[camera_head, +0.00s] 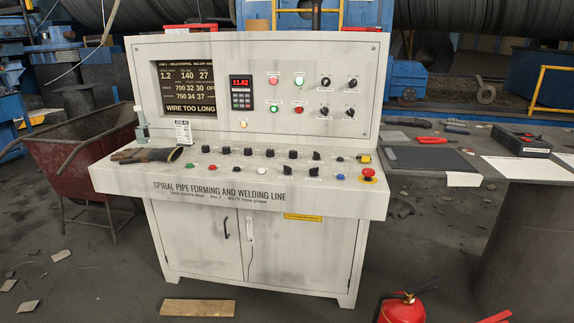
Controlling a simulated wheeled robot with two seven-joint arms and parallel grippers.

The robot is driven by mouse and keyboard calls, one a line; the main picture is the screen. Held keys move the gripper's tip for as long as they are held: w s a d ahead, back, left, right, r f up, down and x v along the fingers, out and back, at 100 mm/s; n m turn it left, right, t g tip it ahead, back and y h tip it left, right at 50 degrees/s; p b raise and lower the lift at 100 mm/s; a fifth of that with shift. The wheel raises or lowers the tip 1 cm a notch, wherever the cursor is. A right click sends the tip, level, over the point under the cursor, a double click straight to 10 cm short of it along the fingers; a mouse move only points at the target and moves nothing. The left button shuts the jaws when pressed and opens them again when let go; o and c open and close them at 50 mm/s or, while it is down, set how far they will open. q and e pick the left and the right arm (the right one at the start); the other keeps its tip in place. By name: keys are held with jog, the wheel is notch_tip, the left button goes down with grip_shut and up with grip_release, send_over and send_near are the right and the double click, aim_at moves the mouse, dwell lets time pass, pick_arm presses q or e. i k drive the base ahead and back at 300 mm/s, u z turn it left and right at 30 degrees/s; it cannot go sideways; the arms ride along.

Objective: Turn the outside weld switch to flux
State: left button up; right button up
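The control console (262,200) stands in the middle, lettered "SPIRAL PIPE FORMING AND WELDING LINE". A row of several black rotary switches (248,152) runs along its sloped desk. More black knobs (325,82) sit at the right of its upright panel. The small labels are too small to read, so I cannot tell which one is the outside weld switch or how it is set. The screen (188,88) reads "WIRE TOO LONG", and a red display (241,82) reads 11.62. Neither of my grippers is in view.
A table (465,195) stands right, a rusty cart (75,155) left. A fire extinguisher (401,308) and plank (198,307) are in front.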

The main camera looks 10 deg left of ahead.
aim_at(313, 171)
jog(key=u, duration=0.05)
jog(key=i, duration=1.2)
jog(key=u, duration=0.4)
